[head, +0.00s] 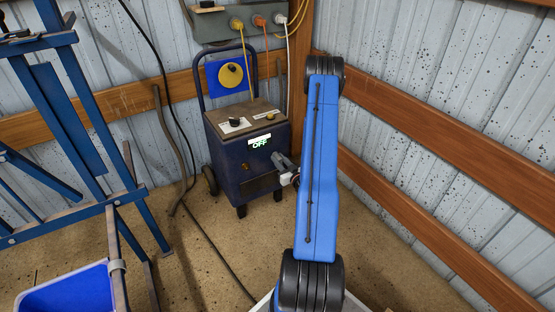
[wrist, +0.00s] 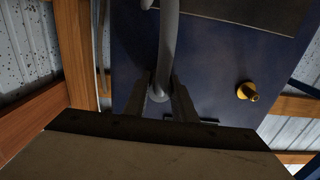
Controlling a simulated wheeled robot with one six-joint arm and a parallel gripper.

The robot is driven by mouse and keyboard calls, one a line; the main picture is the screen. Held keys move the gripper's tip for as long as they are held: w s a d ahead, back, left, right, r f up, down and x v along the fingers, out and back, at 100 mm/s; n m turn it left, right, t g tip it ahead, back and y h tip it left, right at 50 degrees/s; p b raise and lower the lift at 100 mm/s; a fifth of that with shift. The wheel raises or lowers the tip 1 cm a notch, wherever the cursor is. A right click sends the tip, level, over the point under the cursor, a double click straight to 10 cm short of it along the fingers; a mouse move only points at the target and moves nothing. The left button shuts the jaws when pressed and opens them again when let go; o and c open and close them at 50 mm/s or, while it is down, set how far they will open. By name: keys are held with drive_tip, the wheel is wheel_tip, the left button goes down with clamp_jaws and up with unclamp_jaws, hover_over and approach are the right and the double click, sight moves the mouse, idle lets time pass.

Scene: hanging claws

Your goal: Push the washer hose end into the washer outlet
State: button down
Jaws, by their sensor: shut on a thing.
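The washer (head: 245,165) is a dark blue wheeled box with a lit OFF display, standing by the back corner. Its brass outlet (wrist: 247,91) sticks out of the blue face, right of my gripper in the wrist view; a small brownish fitting (head: 246,168) on the washer's front in the head view looks like the same part. My gripper (wrist: 161,98) is shut on the grey washer hose (wrist: 170,45), near its end. The held end is apart from the brass outlet. In the head view my gripper (head: 287,172) is by the washer's front right, partly hidden by my arm.
A socket box (head: 250,25) with several plugged cables is on the wall above the washer. A blue steel frame (head: 85,110) and a blue bin (head: 70,290) stand at left. Black cable (head: 215,245) lies on the floor. Wooden rails (head: 430,165) line the walls.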

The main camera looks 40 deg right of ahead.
sight(281, 161)
drive_tip(key=shift+s+a, duration=0.15)
drive_tip(key=shift+s, duration=0.45)
drive_tip(key=c, duration=2.4)
unclamp_jaws()
drive_tip(key=shift+c, duration=0.2)
clamp_jaws()
drive_tip(key=shift+v, duration=1.9)
drive_tip(key=shift+a, duration=0.1)
